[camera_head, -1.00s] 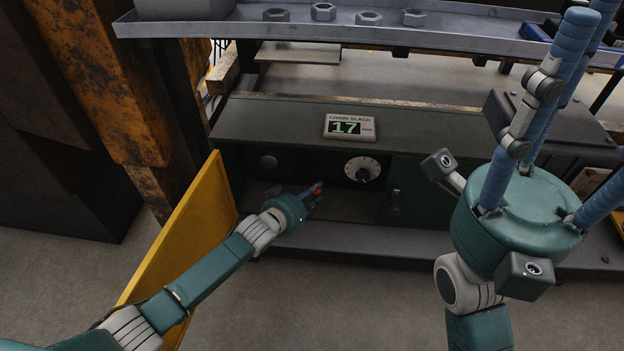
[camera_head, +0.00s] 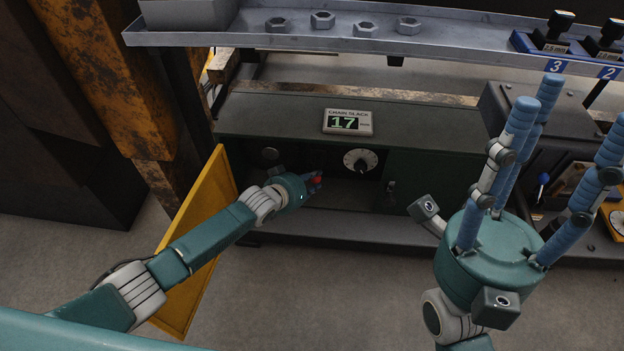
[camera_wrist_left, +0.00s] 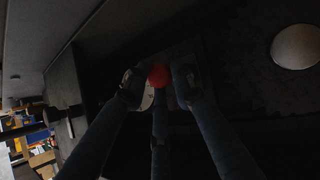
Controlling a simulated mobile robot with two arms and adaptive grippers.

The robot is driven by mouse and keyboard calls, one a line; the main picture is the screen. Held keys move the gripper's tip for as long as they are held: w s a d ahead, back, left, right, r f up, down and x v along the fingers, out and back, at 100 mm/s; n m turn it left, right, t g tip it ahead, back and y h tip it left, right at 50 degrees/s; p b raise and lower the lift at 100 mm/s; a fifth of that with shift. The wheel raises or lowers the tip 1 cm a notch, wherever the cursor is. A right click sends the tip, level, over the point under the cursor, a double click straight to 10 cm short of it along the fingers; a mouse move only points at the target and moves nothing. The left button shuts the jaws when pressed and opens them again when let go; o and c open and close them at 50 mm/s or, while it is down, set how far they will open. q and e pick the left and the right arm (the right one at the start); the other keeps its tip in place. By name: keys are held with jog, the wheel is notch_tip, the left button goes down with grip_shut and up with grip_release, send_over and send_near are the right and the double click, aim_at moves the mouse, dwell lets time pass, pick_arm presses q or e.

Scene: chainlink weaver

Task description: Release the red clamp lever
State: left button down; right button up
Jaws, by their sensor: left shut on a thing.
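The red clamp lever shows as a red knob (camera_head: 318,181) inside the open compartment of the dark green cabinet (camera_head: 283,123). In the left wrist view the round red knob (camera_wrist_left: 158,75) sits between the fingertips. A pale plate shows partly behind it, and the rest of the lever is hidden by fingers and shadow. My left gripper (camera_head: 314,183) reaches into the compartment with its blue fingers closed around the knob. My right gripper (camera_head: 563,110) is at the right with its blue fingers pointing up, spread and empty, away from the lever.
The yellow door (camera_head: 196,245) stands open beside my left arm. A white dial (camera_head: 360,160) is right of the knob, and a display (camera_head: 347,121) reading 17 sits on top. A metal shelf (camera_head: 300,42) with several nuts runs above. Open floor lies in front.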

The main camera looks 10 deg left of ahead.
pick_arm(q)
jog(key=shift+s, duration=0.1)
jog(key=c, duration=1.4)
grip_release()
jog(key=shift+c, duration=0.2)
jog(key=v, duration=1.2)
